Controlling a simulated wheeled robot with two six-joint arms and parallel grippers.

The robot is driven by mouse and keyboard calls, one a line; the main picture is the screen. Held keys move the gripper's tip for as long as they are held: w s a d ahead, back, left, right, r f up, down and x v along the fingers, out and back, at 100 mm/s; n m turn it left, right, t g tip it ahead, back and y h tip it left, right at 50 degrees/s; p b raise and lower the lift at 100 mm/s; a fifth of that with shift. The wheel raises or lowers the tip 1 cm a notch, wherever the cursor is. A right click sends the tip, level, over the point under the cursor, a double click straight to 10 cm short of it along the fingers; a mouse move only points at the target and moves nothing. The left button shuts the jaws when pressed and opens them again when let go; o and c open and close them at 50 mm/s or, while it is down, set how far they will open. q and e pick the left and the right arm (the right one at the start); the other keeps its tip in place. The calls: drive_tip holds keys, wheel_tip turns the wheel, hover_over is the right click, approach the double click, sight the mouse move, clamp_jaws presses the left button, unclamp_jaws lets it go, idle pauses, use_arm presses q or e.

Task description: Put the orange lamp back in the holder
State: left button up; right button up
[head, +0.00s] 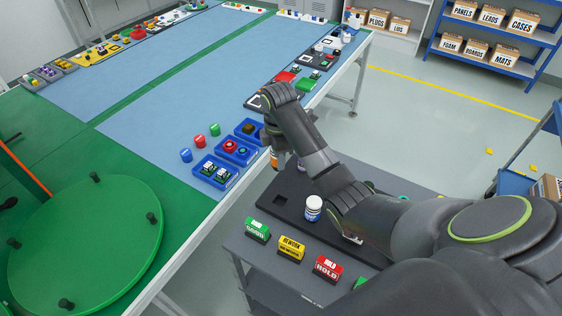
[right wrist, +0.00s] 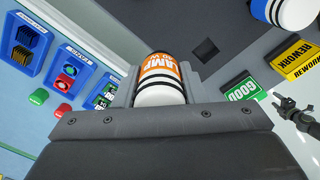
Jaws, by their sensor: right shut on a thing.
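My right gripper (head: 272,140) is shut on the orange lamp (head: 274,161), a small cylinder with an orange label and a white end. In the right wrist view the lamp (right wrist: 160,80) sits between the jaws. The holder (head: 296,184) is a dark tray on the grey cart, below and to the right of the gripper. One square pocket (head: 284,201) in it is empty; it also shows in the right wrist view (right wrist: 206,50). A dark gripper (right wrist: 288,106), seemingly my left, shows small in the right wrist view.
Green GOOD (head: 257,230), yellow REWORK (head: 291,248) and red HOLD (head: 327,268) blocks line the cart's front. Blue bins (head: 215,171) with parts stand at the table's near edge, left of my gripper. A green turntable (head: 85,245) is at the left.

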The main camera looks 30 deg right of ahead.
drive_tip(key=shift+s+a+m+p, duration=0.15)
drive_tip(key=shift+s+m+p, duration=0.25)
drive_tip(key=shift+m, duration=0.7)
drive_tip(key=s+a+r+m+p, duration=0.3)
drive_tip(key=s+m+p, duration=0.45)
drive_tip(key=m, duration=0.65)
use_arm(q)
wheel_tip(320, 180, up, 10)
drive_tip(key=shift+d+p, duration=0.2)
drive_tip(key=shift+p, duration=0.2)
use_arm(e)
drive_tip(key=shift+m, duration=0.3)
drive_tip(key=shift+w+d+f, duration=0.1)
drive_tip(key=shift+w+f, duration=0.15)
drive_tip(key=shift+f, duration=1.05)
drive_tip(key=shift+w+a+f, duration=0.1)
drive_tip(key=shift+w+f, duration=0.15)
drive_tip(key=shift+f, duration=1)
drive_tip(key=shift+w+d+f, duration=0.1)
drive_tip(key=shift+w+f, duration=0.15)
drive_tip(key=shift+f, duration=1.05)
use_arm(q)
drive_tip(key=shift+f+b, duration=0.35)
drive_tip(key=shift+f, duration=0.1)
use_arm(e)
drive_tip(key=shift+f, duration=1.25)
drive_tip(key=o, duration=1.2)
